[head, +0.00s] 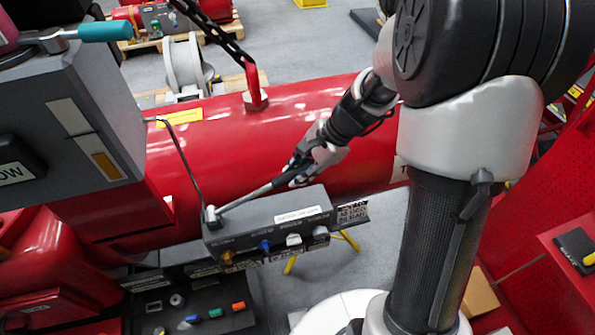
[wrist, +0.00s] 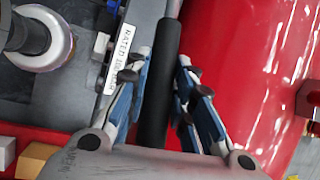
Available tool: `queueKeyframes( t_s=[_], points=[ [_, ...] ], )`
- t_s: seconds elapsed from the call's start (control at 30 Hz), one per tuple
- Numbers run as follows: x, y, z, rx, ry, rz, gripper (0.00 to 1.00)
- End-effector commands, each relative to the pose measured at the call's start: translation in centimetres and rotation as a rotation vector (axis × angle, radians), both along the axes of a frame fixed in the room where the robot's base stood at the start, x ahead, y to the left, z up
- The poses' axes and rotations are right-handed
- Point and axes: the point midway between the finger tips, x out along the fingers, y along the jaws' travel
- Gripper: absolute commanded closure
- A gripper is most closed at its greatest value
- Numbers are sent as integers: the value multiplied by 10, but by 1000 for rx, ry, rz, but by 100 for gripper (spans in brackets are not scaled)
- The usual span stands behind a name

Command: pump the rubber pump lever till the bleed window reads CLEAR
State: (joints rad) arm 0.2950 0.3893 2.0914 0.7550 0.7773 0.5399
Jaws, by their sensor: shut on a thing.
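The pump lever (head: 248,193) is a thin grey rod on the dark grey pump block, tilted up to the right from its pivot at the block's left end. My gripper (head: 297,170) is at the lever's free end in the head view. In the wrist view, the lever's black rubber grip (wrist: 160,75) runs between the fingers of my gripper (wrist: 159,88), which is shut on it. I cannot make out a bleed window reading CLEAR. A grey box at the left has a small orange strip (head: 106,165) and a partly cut-off sign ending in "OW" (head: 14,173).
The pump block (head: 265,232) carries several coloured fittings along its front. A large red cylinder (head: 330,115) lies behind it, with a chain and red shackle (head: 254,85) above. A button panel (head: 195,318) sits below left. The red cylinder wall is close beside my gripper.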

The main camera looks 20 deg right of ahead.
Motion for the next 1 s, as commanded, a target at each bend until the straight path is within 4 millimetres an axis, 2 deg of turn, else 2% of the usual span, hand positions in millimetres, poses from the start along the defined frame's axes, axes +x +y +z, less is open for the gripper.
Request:
queueKeyframes(
  t_s=[0.03,0.4,0.57,0.87,0.9,1.0],
  points=[
    [-1,-3,-16,28,6,-4,100],
    [-2,-17,-69,247,7,-3,100],
    [-1,-18,-77,296,3,1,100],
    [-1,-18,-75,301,0,2,100],
    [-1,-18,-75,301,0,2,77],
    [-1,-18,-75,301,1,1,71]
  ],
)
